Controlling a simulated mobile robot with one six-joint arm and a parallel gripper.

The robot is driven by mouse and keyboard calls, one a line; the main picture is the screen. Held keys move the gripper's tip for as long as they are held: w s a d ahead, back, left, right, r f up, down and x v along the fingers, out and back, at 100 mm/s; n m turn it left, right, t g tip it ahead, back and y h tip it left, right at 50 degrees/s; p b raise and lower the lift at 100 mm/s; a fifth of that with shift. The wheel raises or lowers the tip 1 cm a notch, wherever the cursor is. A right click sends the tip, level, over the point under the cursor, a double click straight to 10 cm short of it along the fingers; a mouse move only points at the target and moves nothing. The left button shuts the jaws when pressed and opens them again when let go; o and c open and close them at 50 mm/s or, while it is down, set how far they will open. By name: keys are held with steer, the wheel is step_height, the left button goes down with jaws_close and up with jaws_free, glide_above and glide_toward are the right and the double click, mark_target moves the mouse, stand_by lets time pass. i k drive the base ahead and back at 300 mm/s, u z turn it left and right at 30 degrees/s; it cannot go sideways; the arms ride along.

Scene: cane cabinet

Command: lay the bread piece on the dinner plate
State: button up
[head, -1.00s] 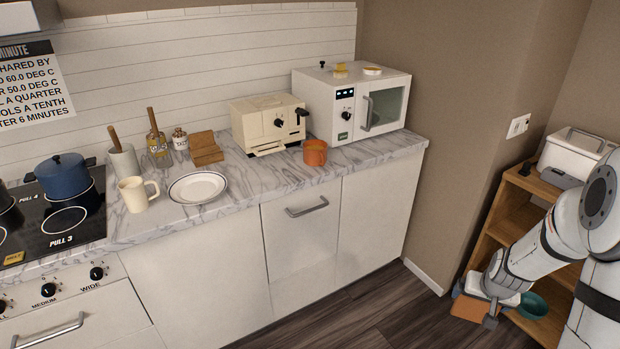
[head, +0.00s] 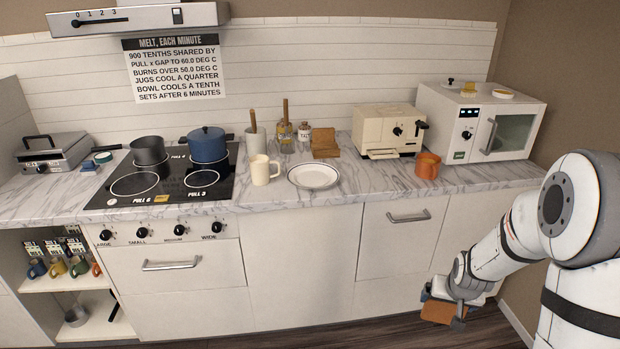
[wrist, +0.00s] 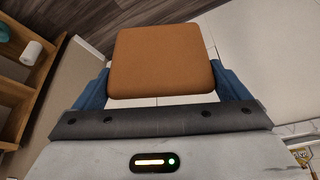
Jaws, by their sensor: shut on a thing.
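The bread piece (head: 437,312) is a flat, orange-brown square slice. My gripper (head: 444,312) is shut on it, low in front of the cabinet doors at the right of the head view. In the wrist view the bread (wrist: 160,62) sits between the two blue fingers of my gripper (wrist: 163,85), gripped by its sides. The dinner plate (head: 314,188) is white with a dark ring and lies near the front edge of the marble counter. It looks empty. My gripper is below it and to its right, well apart from it.
A cream mug (head: 262,170) stands left of the plate, and a brown wooden block (head: 324,143) is behind it. A cream toaster oven (head: 387,131) and an orange pot (head: 427,166) stand to the right. The counter edge (head: 380,199) and a drawer handle (head: 408,217) lie between my gripper and the plate.

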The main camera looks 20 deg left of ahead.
mark_target(313, 178)
steer(key=u, duration=0.95)
